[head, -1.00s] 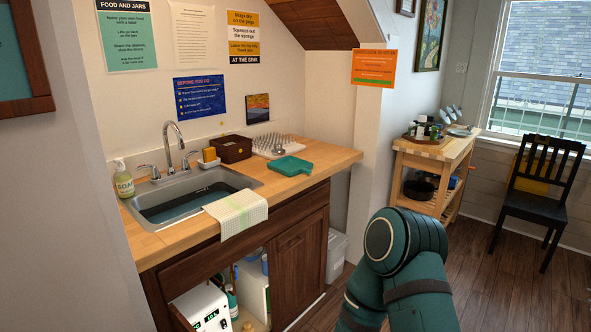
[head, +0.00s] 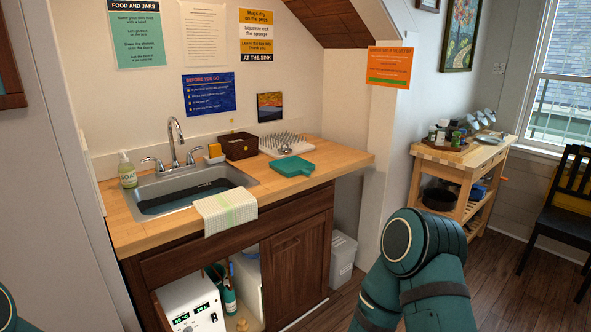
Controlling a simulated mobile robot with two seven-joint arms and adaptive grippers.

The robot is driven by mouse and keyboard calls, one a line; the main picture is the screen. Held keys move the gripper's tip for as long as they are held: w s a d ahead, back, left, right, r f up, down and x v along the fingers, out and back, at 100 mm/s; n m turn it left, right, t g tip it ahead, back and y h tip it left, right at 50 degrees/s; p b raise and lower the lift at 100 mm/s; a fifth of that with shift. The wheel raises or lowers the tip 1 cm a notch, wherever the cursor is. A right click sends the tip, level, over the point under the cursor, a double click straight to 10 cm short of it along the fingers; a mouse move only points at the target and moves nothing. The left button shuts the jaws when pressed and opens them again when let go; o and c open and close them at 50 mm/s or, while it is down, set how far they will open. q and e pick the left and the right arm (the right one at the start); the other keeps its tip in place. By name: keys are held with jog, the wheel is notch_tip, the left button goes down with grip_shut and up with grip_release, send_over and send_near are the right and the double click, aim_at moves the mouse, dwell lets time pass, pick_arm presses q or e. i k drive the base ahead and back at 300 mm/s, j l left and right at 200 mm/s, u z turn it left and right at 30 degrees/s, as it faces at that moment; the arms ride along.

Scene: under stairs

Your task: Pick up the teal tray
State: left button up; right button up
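The teal tray (head: 293,166) lies flat on the wooden counter (head: 345,158), right of the sink and near the counter's front edge. It is small, with a short handle-like tab at its front right. My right arm shows at the lower right, below and right of the counter, but its gripper is out of view. Only a sliver of my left arm shows at the lower left edge, and its gripper is not in view. Nothing touches the tray from above.
A white pegged drying rack (head: 281,144) and a brown box (head: 239,146) stand behind the tray. The sink (head: 190,192) is to the left, with a checked towel (head: 225,211) over the front edge. A wooden cart (head: 459,166) stands at the right.

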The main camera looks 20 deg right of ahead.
aim_at(290, 167)
jog(key=l+u, duration=0.3)
jog(key=l, duration=0.65)
jog(key=i+l+u, duration=0.1)
jog(key=l, duration=0.2)
jog(key=i+l+u, duration=0.15)
jog(key=l, duration=0.2)
jog(key=i+l+u, duration=0.1)
jog(key=l, duration=0.2)
jog(key=i+l+u, duration=0.1)
jog(key=l, duration=0.2)
jog(key=i+l+u, duration=0.25)
jog(key=l, duration=0.4)
jog(key=i, duration=0.05)
